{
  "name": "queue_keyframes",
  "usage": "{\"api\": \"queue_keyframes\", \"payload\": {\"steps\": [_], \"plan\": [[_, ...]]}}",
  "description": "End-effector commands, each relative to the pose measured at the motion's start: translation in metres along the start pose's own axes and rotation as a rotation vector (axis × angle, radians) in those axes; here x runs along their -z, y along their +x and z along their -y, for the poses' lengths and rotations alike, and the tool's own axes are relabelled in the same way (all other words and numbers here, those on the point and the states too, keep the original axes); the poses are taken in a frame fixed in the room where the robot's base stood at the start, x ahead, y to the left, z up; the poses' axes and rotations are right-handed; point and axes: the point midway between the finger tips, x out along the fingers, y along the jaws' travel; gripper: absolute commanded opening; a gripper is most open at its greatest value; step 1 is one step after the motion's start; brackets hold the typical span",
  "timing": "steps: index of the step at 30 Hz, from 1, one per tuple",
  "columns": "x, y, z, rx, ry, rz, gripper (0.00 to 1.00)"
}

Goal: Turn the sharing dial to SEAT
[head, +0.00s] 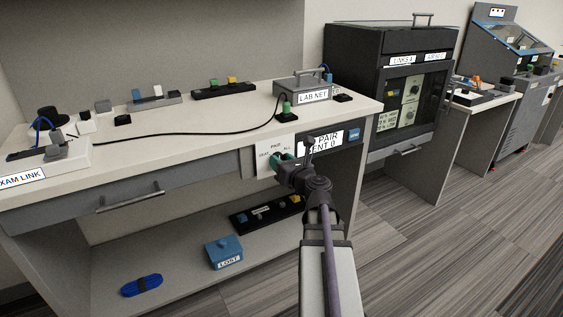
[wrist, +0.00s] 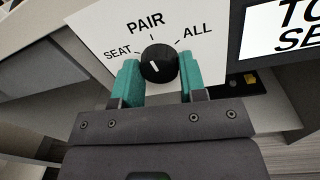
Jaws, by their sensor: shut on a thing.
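The sharing dial (wrist: 158,62) is a round black knob with a short white mark, on a white panel (wrist: 100,22) printed SEAT, PAIR and ALL. SEAT is at left, PAIR at top and ALL at right. The white mark is nearly upright, tilted a little left, roughly toward PAIR. My gripper (wrist: 159,75) has its teal fingers on either side of the knob, shut on it. In the head view my gripper (head: 281,160) is at the panel (head: 264,154) on the desk front and hides the dial there.
A display (head: 325,140) and blue button (head: 354,135) are right of the panel. The desk (head: 215,118) above carries a LAB NET box (head: 303,88), a green-topped piece (head: 287,109) and a black cable. A drawer handle (head: 130,198) is at left. A blue LOST box (head: 223,252) stands on the lower shelf.

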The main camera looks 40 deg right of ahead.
Motion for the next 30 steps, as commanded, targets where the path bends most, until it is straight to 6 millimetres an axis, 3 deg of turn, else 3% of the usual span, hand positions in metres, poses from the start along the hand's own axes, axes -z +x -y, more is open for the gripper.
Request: {"api": "queue_keyframes", "payload": {"steps": [30], "plan": [[-0.0013, 0.0010, 0.0000, 0.008, -0.836, -0.041, 0.15]]}}
